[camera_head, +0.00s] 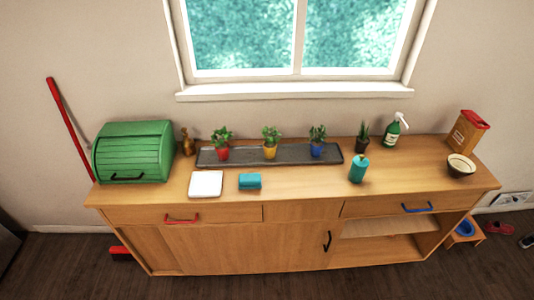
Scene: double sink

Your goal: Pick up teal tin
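Two teal things stand on the wooden counter (310,188). One is a low, boxy teal container (250,181) lying just right of a white square board (206,184). Neither of my grippers is in view, and nothing touches either teal thing.
A grey tray (340,155) with several potted plants runs behind the teal things. A green bread bin (134,152) stands at left. A spray bottle (392,132), bowl (460,166) and red-topped box (468,131) stand at right. The counter between the teal things is clear.

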